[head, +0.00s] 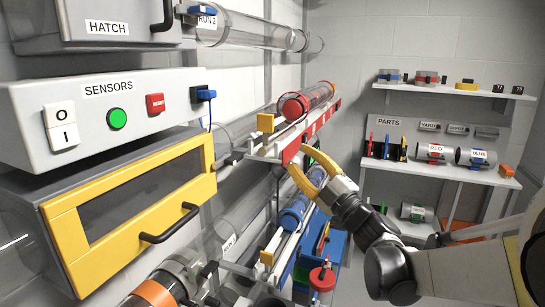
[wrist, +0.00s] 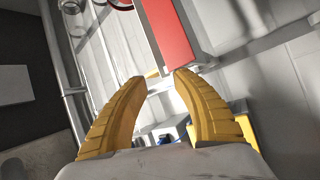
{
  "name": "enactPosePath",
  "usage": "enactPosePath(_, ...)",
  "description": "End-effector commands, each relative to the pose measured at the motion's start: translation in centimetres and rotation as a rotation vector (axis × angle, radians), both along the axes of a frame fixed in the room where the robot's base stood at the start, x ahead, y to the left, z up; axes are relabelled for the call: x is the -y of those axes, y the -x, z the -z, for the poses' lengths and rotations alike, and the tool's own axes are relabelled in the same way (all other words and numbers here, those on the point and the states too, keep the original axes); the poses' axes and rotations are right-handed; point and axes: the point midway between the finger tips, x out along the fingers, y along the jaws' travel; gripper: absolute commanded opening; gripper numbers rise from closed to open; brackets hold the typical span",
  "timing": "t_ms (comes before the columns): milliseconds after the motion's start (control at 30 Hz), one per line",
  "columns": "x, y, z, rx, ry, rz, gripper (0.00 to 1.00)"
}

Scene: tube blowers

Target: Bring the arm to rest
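My gripper (head: 306,172) is at the centre of the head view, with yellow fingers and a grey wrist. It is raised just below and in front of the red-fronted rail (head: 320,125), close to its near end. In the wrist view my gripper (wrist: 158,76) shows two curved yellow fingers with a gap between their tips and nothing held. The red rail also shows beyond the tips in the wrist view (wrist: 168,35). I cannot tell whether a finger touches the rail. My arm reaches in from the right of the head view.
A red-capped tube (head: 307,101) lies on the red rail. A blue-capped tube (head: 292,214) sits on a lower rail. The sensors box (head: 90,115) and the yellow-framed door (head: 140,210) are at left. The parts shelf (head: 445,169) stands at the back right.

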Motion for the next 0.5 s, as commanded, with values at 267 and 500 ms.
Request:
enactPosePath(267,12.6,5.5,0.7,-0.467,-0.415,0.495,0.33)
enactPosePath(500,15.5,18.7,12.6,-1.033,-0.681,0.752,0.33)
